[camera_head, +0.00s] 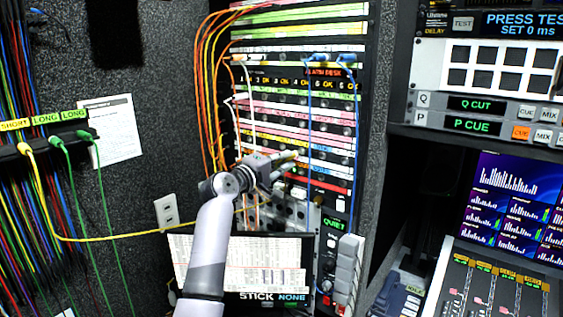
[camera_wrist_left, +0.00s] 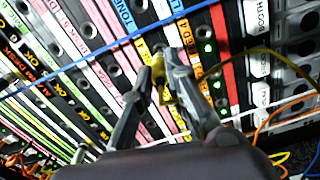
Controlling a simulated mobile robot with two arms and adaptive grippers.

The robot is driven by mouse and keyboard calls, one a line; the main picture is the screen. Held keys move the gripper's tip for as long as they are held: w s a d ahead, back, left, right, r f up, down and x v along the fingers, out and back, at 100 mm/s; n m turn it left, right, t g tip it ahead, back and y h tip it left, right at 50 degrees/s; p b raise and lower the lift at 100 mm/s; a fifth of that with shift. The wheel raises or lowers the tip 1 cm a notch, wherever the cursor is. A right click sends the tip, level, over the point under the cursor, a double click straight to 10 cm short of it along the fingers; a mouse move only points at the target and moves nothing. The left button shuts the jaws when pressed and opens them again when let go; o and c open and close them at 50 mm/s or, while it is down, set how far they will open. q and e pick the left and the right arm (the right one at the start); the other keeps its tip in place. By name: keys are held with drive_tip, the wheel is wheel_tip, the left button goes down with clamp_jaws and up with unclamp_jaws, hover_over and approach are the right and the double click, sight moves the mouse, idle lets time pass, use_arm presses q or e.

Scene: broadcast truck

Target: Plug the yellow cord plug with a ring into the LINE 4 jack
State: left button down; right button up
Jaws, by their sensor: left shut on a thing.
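My left gripper (camera_head: 284,160) is in front of the jack panel (camera_head: 300,115). In the left wrist view its two fingers (camera_wrist_left: 166,68) are shut on a yellow plug (camera_wrist_left: 165,95). A thin yellow cord (camera_head: 110,238) runs from the gripper down and left to the holder under the SHORT label. The plug's ring is hard to make out. In the wrist view the plug is close to the panel by a yellow strip with a 4 (camera_wrist_left: 143,48). Whether its tip touches or enters a jack cannot be told. The full label of that strip is not readable. My right gripper is not in view.
Blue cords (camera_head: 309,110) hang down the panel, and one crosses the wrist view (camera_wrist_left: 100,48). Orange cords (camera_head: 205,75) loop along its left edge. Green cords (camera_head: 115,230) hang from the cord holder (camera_head: 45,142) on the left wall.

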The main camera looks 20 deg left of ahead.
use_arm(q)
drive_tip(key=shift+x, duration=1.1)
drive_tip(key=c, duration=1.5)
unclamp_jaws()
drive_tip(key=v, duration=1.2)
